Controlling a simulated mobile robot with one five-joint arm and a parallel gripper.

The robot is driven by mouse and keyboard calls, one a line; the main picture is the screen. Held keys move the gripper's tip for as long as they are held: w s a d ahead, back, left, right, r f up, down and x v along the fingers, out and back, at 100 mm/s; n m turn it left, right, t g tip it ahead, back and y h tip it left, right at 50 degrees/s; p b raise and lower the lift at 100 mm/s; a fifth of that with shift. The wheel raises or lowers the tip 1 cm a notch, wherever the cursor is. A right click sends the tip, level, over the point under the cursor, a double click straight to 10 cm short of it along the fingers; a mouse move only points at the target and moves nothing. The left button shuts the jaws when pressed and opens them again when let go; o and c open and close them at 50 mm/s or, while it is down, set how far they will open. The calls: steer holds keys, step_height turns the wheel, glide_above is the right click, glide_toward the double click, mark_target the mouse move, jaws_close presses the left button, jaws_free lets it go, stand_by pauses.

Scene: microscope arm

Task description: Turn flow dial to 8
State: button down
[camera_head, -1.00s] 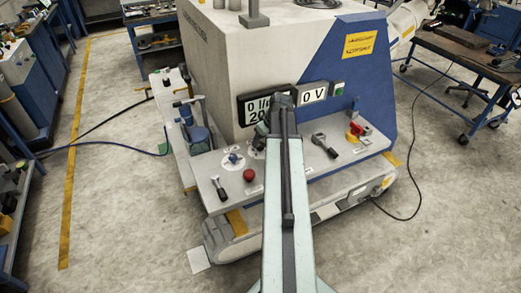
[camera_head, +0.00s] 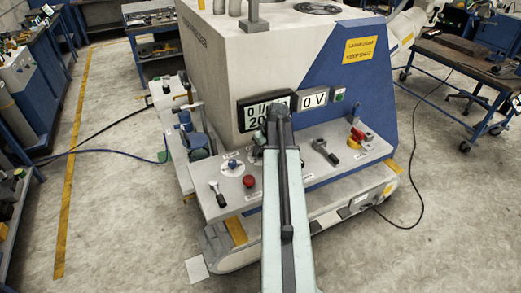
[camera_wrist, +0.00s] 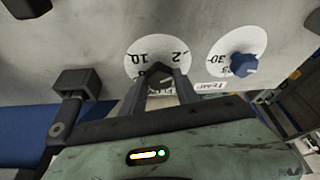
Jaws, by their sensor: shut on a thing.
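The flow dial (camera_wrist: 137,59) shows in the wrist view as a white round scale, upside down, with 10 and 2 readable. Its dark knob (camera_wrist: 158,72) sits at the scale's centre. My gripper (camera_wrist: 159,78) is shut on this knob, one finger on each side. The fingers hide part of the scale and most of the label below it; I cannot read the pointer's setting. In the head view my arm covers the flow dial and my gripper. A display (camera_head: 248,116) behind my arm reads 0 l/min on top, partly hidden.
Beside the flow dial is a temp dial with a blue knob (camera_wrist: 243,64). A dark lever (camera_wrist: 73,100) stands on its other side. On the panel are a red button (camera_head: 249,181), a lever handle (camera_head: 217,195) and a red-yellow switch (camera_head: 357,135).

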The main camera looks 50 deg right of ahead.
steer(key=m, duration=0.1)
steer(key=m+h, duration=0.1)
steer(key=m, duration=0.2)
steer(key=shift+w+a+m+g+h, duration=0.1)
steer(key=shift+a+m+g+h, duration=0.2)
steer(key=m+g+h, duration=0.1)
steer(key=m, duration=0.3)
steer(key=shift+w+a, duration=0.1)
steer(key=shift+w, duration=0.05)
steer(key=m, duration=0.1)
steer(key=m+g, duration=0.1)
steer(key=m, duration=0.2)
steer(key=shift+w+m+g+h, duration=0.25)
steer(key=shift+m+g+h, duration=0.15)
steer(key=m, duration=0.2)
steer(key=m+g, duration=0.1)
steer(key=m, duration=0.1)
steer(key=shift+w+g, duration=0.15)
steer(key=shift+g, duration=0.15)
steer(key=shift+m, duration=0.4)
steer(key=c, duration=0.9)
jaws_free()
steer(key=shift+w+a, duration=0.1)
steer(key=shift+a, duration=0.05)
